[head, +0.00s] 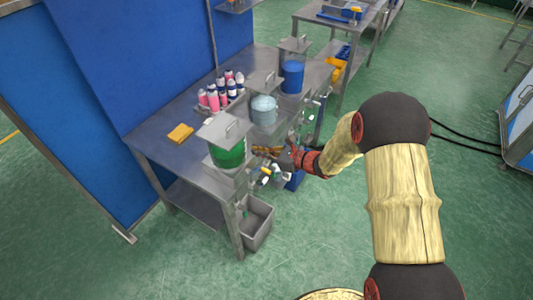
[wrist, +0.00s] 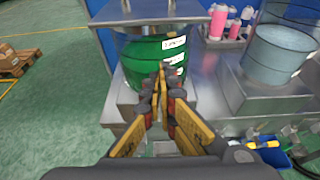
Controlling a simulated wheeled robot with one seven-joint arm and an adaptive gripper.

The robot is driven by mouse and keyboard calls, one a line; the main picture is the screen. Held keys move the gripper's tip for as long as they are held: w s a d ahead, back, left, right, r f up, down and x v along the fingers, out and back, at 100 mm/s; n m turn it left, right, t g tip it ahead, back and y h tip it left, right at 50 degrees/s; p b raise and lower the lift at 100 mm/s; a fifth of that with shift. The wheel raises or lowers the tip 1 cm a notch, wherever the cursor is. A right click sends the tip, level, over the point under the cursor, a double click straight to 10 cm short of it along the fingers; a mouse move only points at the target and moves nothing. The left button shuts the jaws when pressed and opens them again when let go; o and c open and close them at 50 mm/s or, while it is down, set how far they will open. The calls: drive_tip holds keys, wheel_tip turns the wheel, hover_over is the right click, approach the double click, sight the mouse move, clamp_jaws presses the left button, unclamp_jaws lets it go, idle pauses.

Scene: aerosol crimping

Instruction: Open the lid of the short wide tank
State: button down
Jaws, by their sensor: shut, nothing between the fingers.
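A short, wide tank of green liquid (head: 228,153) stands at the near end of the steel bench; it also shows in the wrist view (wrist: 150,55), with white labels. A flat grey lid (head: 213,128) with a handle lies over its top. My gripper (wrist: 163,70) is shut and empty, pointing at the front of the green tank, below lid level. In the head view my gripper (head: 262,151) is just right of the tank; I cannot tell whether it touches.
A pale blue tank (head: 264,112) and a dark blue tank (head: 292,77) stand farther along the bench. Pink and white bottles (head: 222,92) and a yellow block (head: 180,133) are behind. Valves (head: 265,176) project in front. A grey bin (head: 256,222) sits below.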

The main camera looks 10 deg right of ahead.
sight(242, 141)
drive_tip(key=x, duration=0.3)
drive_tip(key=shift+w+a+f, duration=0.1)
drive_tip(key=shift+a+f, duration=0.05)
drive_tip(key=shift+a, duration=0.1)
drive_tip(key=shift+w+a+r, duration=0.15)
drive_tip(key=shift+r, duration=1.8)
drive_tip(key=shift+r, duration=0.2)
